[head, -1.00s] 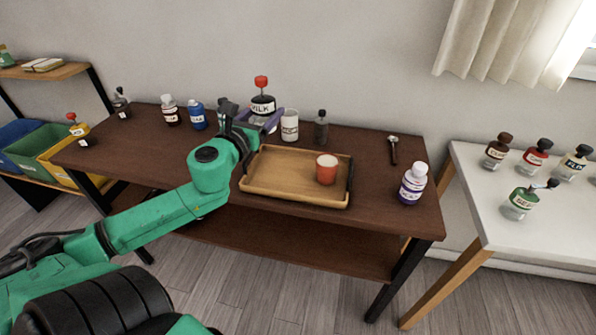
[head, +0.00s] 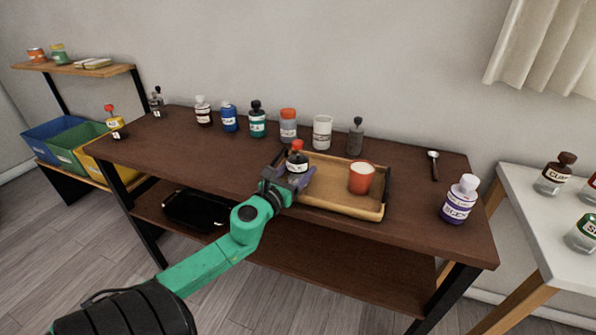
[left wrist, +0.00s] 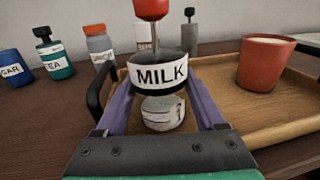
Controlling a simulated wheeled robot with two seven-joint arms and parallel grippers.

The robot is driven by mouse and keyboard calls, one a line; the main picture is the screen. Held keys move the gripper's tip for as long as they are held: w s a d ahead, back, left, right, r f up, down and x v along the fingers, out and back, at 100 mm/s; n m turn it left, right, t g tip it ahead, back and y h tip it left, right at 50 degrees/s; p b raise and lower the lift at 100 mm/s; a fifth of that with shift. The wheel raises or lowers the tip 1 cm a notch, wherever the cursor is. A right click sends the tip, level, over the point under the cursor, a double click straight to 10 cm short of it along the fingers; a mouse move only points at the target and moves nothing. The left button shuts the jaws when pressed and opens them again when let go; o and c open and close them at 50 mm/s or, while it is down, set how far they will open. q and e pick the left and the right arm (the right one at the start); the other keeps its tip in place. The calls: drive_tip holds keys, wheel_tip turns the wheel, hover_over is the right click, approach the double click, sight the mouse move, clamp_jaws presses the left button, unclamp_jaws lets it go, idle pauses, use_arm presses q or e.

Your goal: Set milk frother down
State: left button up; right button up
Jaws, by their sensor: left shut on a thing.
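The milk frother (head: 298,160) has a dark body, a white MILK label and a red knob on top. It is upright at the left end of the wooden tray (head: 340,208). My left gripper (head: 292,179) is shut on it, reaching in from the front left. In the left wrist view the frother (left wrist: 160,74) stands between the two purple fingers (left wrist: 162,108). I cannot tell whether its base touches the tray. My right gripper is not in view.
A red cup (head: 361,178) stands on the tray, right of the frother. Several bottles, including a blue one (head: 229,117), and a white cup (head: 322,132) line the table's back. A purple-labelled bottle (head: 459,199) and a spoon (head: 434,166) are at right.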

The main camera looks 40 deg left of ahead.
use_arm(q)
drive_tip(key=o, duration=1.5)
drive_tip(key=shift+c, duration=0.2)
drive_tip(key=shift+r+p, duration=0.2)
drive_tip(key=shift+p, duration=0.1)
drive_tip(key=s+d+b, duration=0.2)
drive_tip(key=s, duration=0.9)
drive_tip(key=shift+s, duration=0.4)
drive_tip(key=shift+f, duration=0.1)
